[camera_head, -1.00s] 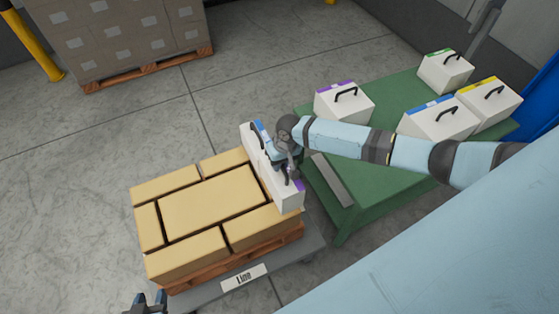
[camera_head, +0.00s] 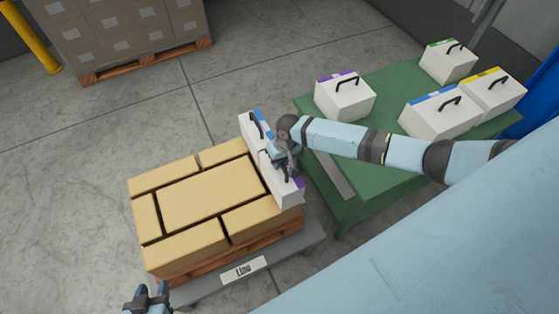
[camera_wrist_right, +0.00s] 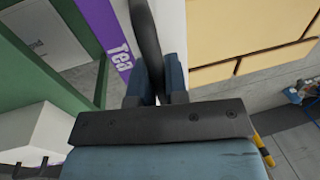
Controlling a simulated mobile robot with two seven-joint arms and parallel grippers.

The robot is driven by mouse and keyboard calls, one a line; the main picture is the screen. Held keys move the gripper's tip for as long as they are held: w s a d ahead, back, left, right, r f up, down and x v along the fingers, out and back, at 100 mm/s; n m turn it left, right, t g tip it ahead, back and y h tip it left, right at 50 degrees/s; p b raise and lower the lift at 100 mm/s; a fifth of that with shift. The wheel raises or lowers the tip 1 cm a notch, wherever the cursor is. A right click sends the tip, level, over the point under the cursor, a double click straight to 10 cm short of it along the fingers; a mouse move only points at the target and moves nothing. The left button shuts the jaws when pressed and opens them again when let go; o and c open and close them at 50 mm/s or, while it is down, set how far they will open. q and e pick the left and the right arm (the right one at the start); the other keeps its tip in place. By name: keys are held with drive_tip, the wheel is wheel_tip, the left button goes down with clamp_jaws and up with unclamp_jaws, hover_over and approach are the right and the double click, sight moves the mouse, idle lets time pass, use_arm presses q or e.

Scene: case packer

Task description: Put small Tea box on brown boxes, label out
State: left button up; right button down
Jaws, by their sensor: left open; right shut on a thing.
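The small white Tea box (camera_head: 288,191), with a purple strip, is at the right edge of the brown boxes (camera_head: 205,200), in front of a white box with a blue strip (camera_head: 247,134). I cannot tell whether its underside touches the brown boxes. My right gripper (camera_head: 283,164) is shut on its black handle. In the right wrist view, the fingers (camera_wrist_right: 157,88) pinch the handle (camera_wrist_right: 146,40), and the purple "Tea" label (camera_wrist_right: 118,50) is on the side toward the green table. My left gripper (camera_head: 148,295) is open and empty near the bottom edge.
The brown boxes stand on a pallet on a grey base marked "Line" (camera_head: 243,269). The green table (camera_head: 385,165) at right holds several white handled boxes, one purple-striped (camera_head: 343,100). My right arm spans the table. A loaded pallet (camera_head: 120,35) stands at the back.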

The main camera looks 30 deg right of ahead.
drive_tip(key=shift+f, duration=0.35)
idle(0.3)
drive_tip(key=c, duration=1.1)
unclamp_jaws()
drive_tip(key=shift+o, duration=0.2)
wheel_tip(320, 180, up, 14)
drive_tip(key=d, duration=0.2)
drive_tip(key=shift+d+f+b, duration=0.2)
drive_tip(key=shift+d+b, duration=0.1)
drive_tip(key=s+a+f+n+t+y+p, duration=0.1)
drive_tip(key=s+a+f+t, duration=0.2)
drive_tip(key=s+a, duration=0.25)
drive_tip(key=s+a+f+n+t+y, duration=0.1)
drive_tip(key=s+a+f+t+y, duration=0.15)
drive_tip(key=s+a, duration=0.3)
drive_tip(key=s+d+t+h, duration=0.1)
drive_tip(key=s+t, duration=0.1)
drive_tip(key=s, duration=0.3)
drive_tip(key=s+d+r+n+t+h+p, duration=0.1)
drive_tip(key=s+t, duration=0.2)
drive_tip(key=s, duration=0.2)
drive_tip(key=shift+r+n, duration=0.3)
